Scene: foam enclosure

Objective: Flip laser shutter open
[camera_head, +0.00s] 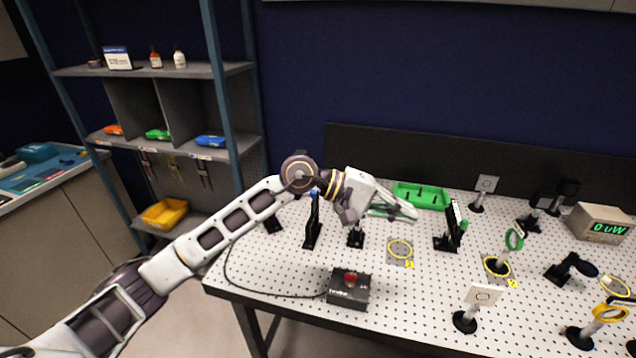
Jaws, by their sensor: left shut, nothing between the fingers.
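My left gripper (408,210) is over the back-middle of the optical table (300,283), shut with nothing between its fingers. Its arm comes in from the lower left. A black upright mount with a blue top (312,222) stands left of the gripper. A small black mount (356,236) stands just below the gripper body, its upper part hidden by it. I cannot tell for certain which mount is the laser shutter. A power meter (600,223) at the right reads "0 uW" in green. My right gripper is not in view.
A black box with a red button (349,288) sits at the front edge, with a cable. A green tray (421,196) lies behind the gripper. Several post-mounted optics stand at the right, including a white target card (483,296). A shelf rack (205,72) stands at the left.

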